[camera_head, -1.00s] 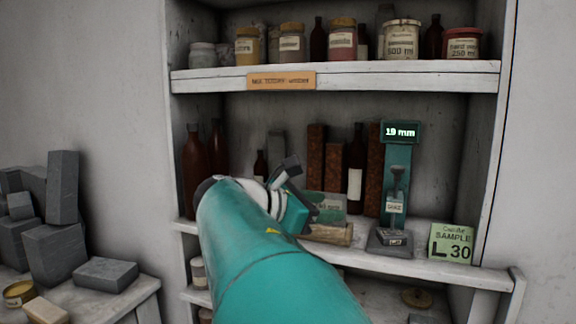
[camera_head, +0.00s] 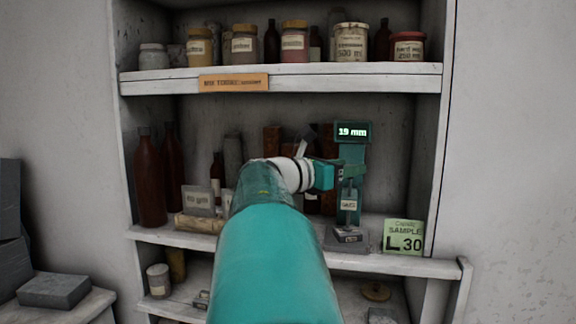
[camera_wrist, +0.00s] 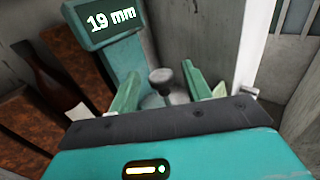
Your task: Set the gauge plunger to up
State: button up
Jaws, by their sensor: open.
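The teal gauge (camera_head: 353,152) stands upright on the middle shelf, its display reading "19 mm". The display also shows in the wrist view (camera_wrist: 108,22). My gripper (camera_wrist: 161,84) is open, with one teal finger on each side of the knob in that view. I see no contact with it, and cannot tell how deep the knob sits between the fingers. In the head view my gripper (camera_head: 342,172) is in front of the gauge and hides part of the plunger.
A green "L 30" card (camera_head: 403,238) stands right of the gauge base. Brown bottles (camera_head: 148,180) and a grey labelled block (camera_head: 199,201) stand to the left. Jars (camera_head: 351,42) line the upper shelf (camera_head: 330,78). The cabinet's side wall is close on the right.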

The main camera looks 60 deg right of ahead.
jog(key=shift+x, duration=0.95)
grip_shut()
jog(key=shift+r, duration=1.45)
grip_release()
jog(key=shift+f, duration=0.1)
jog(key=v, duration=1.3)
jog(key=shift+w+a, duration=0.2)
jog(key=shift+a, duration=0.15)
